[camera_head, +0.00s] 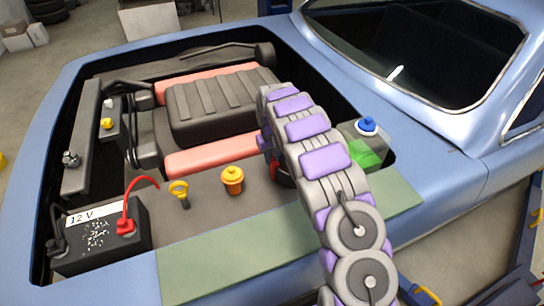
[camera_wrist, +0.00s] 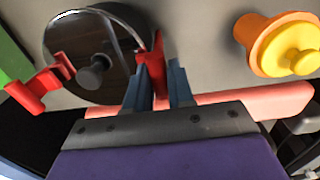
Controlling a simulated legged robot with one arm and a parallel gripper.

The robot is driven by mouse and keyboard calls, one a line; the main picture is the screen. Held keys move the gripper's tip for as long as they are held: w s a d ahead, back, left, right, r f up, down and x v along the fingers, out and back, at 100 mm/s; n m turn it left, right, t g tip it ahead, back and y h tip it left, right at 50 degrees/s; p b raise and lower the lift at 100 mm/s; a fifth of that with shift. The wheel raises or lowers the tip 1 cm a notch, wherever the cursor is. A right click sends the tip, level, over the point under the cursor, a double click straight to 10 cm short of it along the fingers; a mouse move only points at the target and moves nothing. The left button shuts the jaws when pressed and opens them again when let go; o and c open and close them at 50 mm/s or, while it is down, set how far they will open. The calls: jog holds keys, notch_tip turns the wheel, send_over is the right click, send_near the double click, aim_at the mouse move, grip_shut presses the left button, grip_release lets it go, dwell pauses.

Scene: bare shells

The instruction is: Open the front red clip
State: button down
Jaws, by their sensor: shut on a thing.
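A round dark canister lid (camera_wrist: 110,40) with a central knob shows in the wrist view. One red clip (camera_wrist: 157,62) stands at the lid's edge on the side facing the orange cap. My gripper (camera_wrist: 162,78) has its two blue-grey fingers on either side of this clip and is shut on it. A second red clip (camera_wrist: 42,88) is on the lid's opposite side, toward the green part, and is free of the gripper. In the head view a bit of the red clip (camera_head: 273,169) shows, while my arm hides most of the canister. Whether the held clip is unlatched I cannot tell.
An orange cap with a yellow top (camera_head: 232,180) stands beside the canister. A yellow dipstick ring (camera_head: 179,188) and a 12 V battery (camera_head: 100,235) are farther left. A red bar (camera_head: 212,155) and a green reservoir (camera_head: 366,153) flank the canister.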

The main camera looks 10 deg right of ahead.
jog(key=a+h, duration=0.1)
jog(key=a, duration=0.1)
jog(key=a+f+h, duration=0.1)
jog(key=s+a+h, duration=0.1)
jog(key=a+h, duration=0.1)
jog(key=shift+a+f+t, duration=0.2)
jog(key=shift+a+t, duration=0.15)
jog(key=shift+t, duration=0.05)
jog(key=shift+s+f, duration=0.1)
dwell(0.3)
